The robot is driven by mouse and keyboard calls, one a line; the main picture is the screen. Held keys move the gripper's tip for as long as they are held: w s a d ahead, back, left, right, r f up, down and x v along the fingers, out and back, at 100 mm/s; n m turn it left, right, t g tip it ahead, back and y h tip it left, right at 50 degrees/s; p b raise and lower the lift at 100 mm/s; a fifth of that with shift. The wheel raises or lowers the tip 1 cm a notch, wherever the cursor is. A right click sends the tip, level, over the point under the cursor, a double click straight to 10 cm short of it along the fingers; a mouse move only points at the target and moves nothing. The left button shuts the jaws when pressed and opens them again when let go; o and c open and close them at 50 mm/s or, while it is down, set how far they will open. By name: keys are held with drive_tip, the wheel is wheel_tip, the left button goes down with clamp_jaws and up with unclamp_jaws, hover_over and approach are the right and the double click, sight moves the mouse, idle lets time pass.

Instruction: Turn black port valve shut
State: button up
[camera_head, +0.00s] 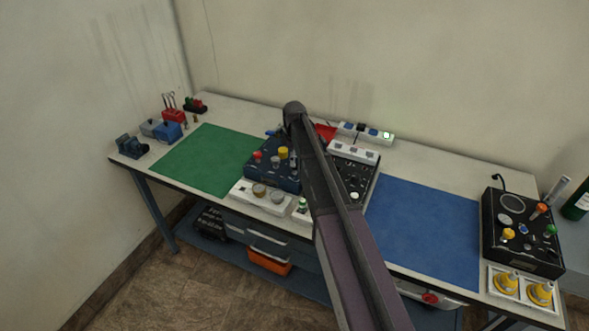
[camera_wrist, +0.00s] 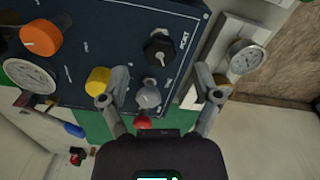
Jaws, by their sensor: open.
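The black port valve (camera_wrist: 158,47) is a dark knob on the dark blue panel (camera_wrist: 90,45), with the word PORT printed beside it. It lies just past my fingertips in the wrist view. My gripper (camera_wrist: 160,78) is open, with one finger on each side and nothing clasped. A grey knob (camera_wrist: 148,95) shows between the fingers, and a yellow knob (camera_wrist: 98,80) is close by the left finger. Whether the fingers touch the panel, I cannot tell. In the head view the blue panel (camera_head: 265,178) is partly hidden by my arm, and I cannot make out the black valve there.
An orange knob (camera_wrist: 40,37), a red knob (camera_wrist: 142,122) and a gauge (camera_wrist: 245,58) surround the fingers. On the table, a green mat (camera_head: 205,160) left and a blue mat (camera_head: 425,230) right are clear. A black box with knobs (camera_head: 520,255) stands far right.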

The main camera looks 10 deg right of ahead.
drive_tip(key=shift+f+b, duration=1.35)
drive_tip(key=shift+f, duration=0.3)
clamp_jaws()
